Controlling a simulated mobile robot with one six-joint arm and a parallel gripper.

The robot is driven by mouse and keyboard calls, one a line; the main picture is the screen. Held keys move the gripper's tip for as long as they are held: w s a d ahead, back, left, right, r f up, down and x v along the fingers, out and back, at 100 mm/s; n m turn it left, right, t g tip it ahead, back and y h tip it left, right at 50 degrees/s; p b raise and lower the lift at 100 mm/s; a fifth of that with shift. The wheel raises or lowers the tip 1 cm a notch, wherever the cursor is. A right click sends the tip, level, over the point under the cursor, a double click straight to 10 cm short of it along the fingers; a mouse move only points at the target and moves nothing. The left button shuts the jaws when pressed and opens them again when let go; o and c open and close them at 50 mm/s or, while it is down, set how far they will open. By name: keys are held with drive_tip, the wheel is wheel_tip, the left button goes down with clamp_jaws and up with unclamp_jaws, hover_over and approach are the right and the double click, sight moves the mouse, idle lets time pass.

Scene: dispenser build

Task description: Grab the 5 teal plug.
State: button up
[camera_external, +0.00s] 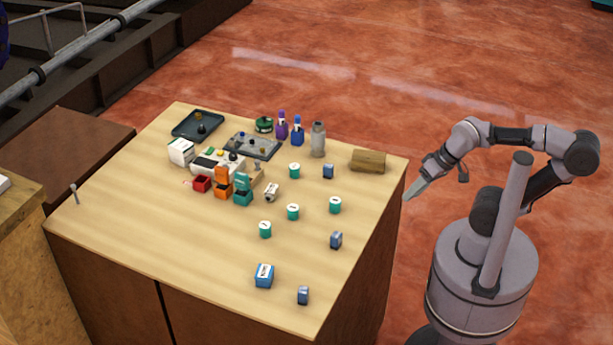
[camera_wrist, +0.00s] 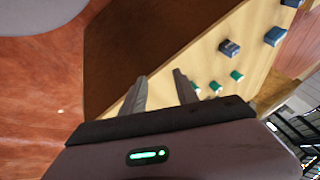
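Several teal plugs with white tops stand on the table's right half in the external view: one at the back (camera_external: 294,170), one at the right (camera_external: 335,205), one in the middle (camera_external: 292,212) and one nearer the front left (camera_external: 265,229). Their top markings are too small to read, so I cannot tell which is the 5. Teal plugs also show in the wrist view (camera_wrist: 237,76), beyond the fingers. My gripper (camera_external: 414,191) is off the table's right edge, apart from all plugs. In the wrist view its two fingers (camera_wrist: 160,88) are spread, with nothing between them.
Small blue-grey blocks (camera_external: 336,240) stand among the plugs, and a blue box (camera_external: 264,275) is near the front. A wooden block (camera_external: 367,161) sits at the back right.

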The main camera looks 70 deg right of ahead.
drive_tip(key=shift+o, duration=0.4)
drive_tip(key=o, duration=0.4)
drive_tip(key=w+a+r+n+g+p, duration=0.2)
drive_tip(key=w+r+n+p, duration=0.4)
drive_tip(key=w+r+p, duration=0.3)
drive_tip(key=w+a+r+n+g+p, duration=0.15)
drive_tip(key=w+r+n+p, duration=0.45)
drive_tip(key=w, duration=0.6)
drive_tip(key=n+g+p, duration=0.2)
drive_tip(key=n+p, duration=0.3)
drive_tip(key=n, duration=0.3)
hover_over(293, 207)
drive_tip(key=d, duration=0.1)
drive_tip(key=shift+h, duration=0.3)
drive_tip(key=f, duration=1.6)
drive_tip(key=shift+w+d+f, duration=0.15)
drive_tip(key=shift+w+f, duration=0.05)
drive_tip(key=shift+f, duration=0.2)
drive_tip(key=f, duration=0.2)
drive_tip(key=a+f+b, duration=0.1)
drive_tip(key=f, duration=0.2)
drive_tip(key=shift+s+a+f, duration=0.2)
drive_tip(key=shift+f, duration=0.05)
